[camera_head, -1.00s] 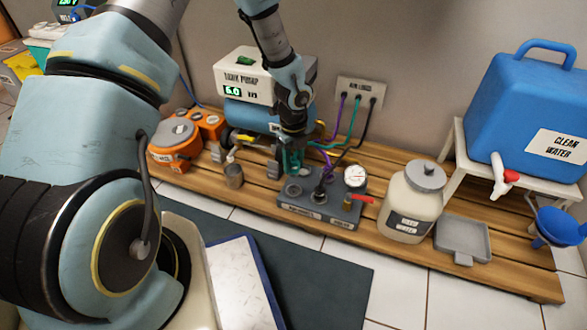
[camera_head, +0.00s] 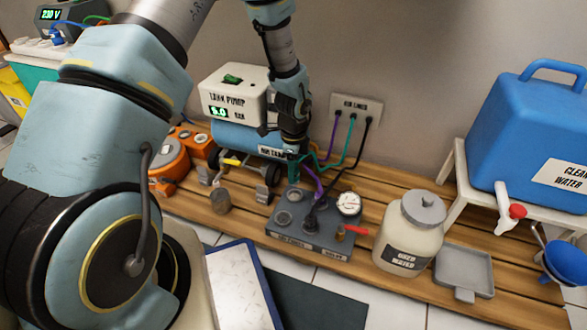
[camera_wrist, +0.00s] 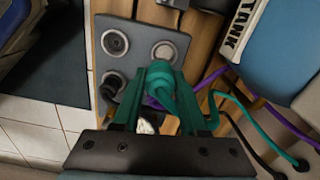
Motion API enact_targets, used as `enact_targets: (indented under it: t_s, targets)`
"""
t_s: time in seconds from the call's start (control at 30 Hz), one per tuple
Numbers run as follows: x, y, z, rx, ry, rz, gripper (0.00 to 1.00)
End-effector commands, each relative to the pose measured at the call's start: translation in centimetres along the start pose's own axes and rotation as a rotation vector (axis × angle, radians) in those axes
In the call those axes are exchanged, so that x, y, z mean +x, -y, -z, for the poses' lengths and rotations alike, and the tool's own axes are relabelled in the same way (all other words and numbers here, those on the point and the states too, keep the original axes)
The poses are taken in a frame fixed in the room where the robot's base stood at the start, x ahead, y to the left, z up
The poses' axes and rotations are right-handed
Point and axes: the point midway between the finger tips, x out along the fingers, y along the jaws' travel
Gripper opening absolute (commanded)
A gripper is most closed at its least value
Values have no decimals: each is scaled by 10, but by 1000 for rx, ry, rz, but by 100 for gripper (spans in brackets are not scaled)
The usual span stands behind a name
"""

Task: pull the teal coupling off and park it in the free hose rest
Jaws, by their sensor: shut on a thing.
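My gripper (camera_head: 293,150) is shut on the teal coupling (camera_wrist: 161,78), which shows between its two fingers in the wrist view. A teal hose (camera_head: 350,138) runs from it to the wall plate. The coupling appears raised above the back edge of the grey manifold block (camera_head: 312,240), apart from it. Two round sockets on the block, a rear one (camera_head: 294,194) and a front one (camera_head: 283,218), look empty. A black coupling (camera_head: 310,220) sits in another socket. Small grey brackets (camera_head: 263,194) stand left of the block; I cannot tell which is the free hose rest.
The purple hose (camera_head: 334,130) and black hose (camera_head: 367,132) hang close behind the block. The tank pump (camera_head: 233,92) stands behind left, a metal cup (camera_head: 220,201) in front. A gauge (camera_head: 348,204) and used-water jar (camera_head: 408,235) are to the right.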

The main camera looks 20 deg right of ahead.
Motion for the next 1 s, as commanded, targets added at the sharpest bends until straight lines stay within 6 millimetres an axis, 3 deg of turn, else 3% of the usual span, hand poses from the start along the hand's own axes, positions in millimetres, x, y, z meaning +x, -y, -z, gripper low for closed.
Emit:
enact_targets:
  t_s: [0.27, 0.7, 1.0]
  targets:
    - [12, 1, 0, -69, 1, 4, 0]
    - [55, 1, 0, -65, 1, 4, 0]
    - [61, 1, 0, -65, 1, 4, 0]
